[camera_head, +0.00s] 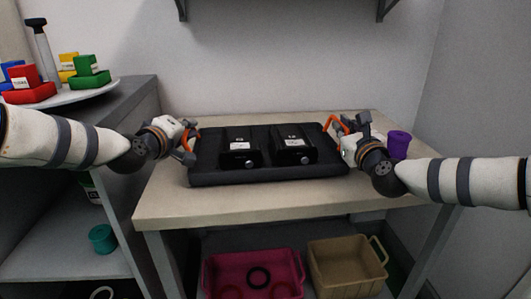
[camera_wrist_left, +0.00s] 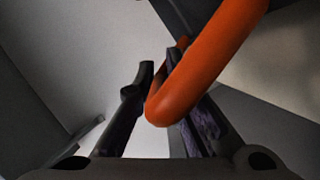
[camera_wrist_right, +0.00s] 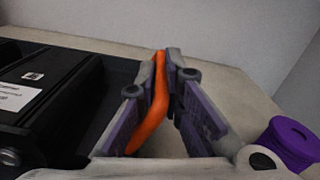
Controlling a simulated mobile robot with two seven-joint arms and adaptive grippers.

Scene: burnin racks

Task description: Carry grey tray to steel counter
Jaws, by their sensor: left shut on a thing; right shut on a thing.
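A dark grey, nearly black tray (camera_head: 265,174) with orange handles is at the light-topped table in the head view. Two black boxes with white labels, a left one (camera_head: 240,150) and a right one (camera_head: 292,147), sit in it. My left gripper (camera_head: 187,143) is shut on the tray's left orange handle (camera_wrist_left: 205,65). My right gripper (camera_head: 340,130) is shut on the right orange handle (camera_wrist_right: 153,115). The handle passes between the fingers in each wrist view. I cannot tell whether the tray touches the tabletop.
The table (camera_head: 160,205) has a purple spool-like object (camera_head: 398,145) at right, close to my right gripper. A grey shelf unit (camera_head: 140,93) at left bears a round plate with coloured blocks (camera_head: 30,88). Pink (camera_head: 255,288) and tan (camera_head: 345,270) bins stand below the table.

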